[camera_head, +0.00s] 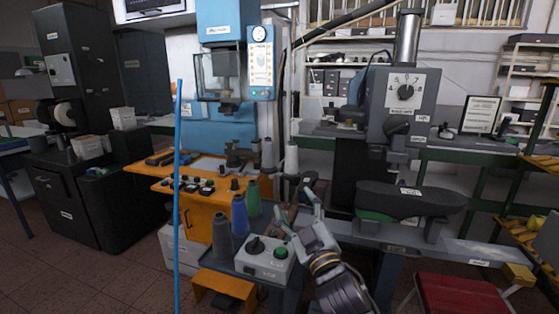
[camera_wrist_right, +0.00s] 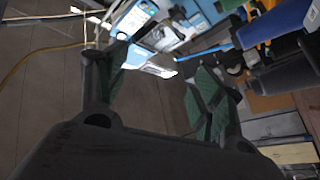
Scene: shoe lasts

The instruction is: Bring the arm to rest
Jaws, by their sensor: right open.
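My right gripper (camera_head: 294,214) is raised at the lower middle of the head view, with its fingers spread apart and pointing up and away. Nothing shows between its fingers. In the right wrist view the two dark fingers with green pads (camera_wrist_right: 160,85) stand wide apart with empty space between them. My left gripper and its arm do not show in either view.
Close to the right gripper is a grey control box (camera_head: 264,260) with a green button. Thread cones, including a blue one (camera_head: 240,216), stand behind it. A black-padded machine (camera_head: 410,198) is to the right. A red stool (camera_head: 460,294) stands lower right. Floor is open at left.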

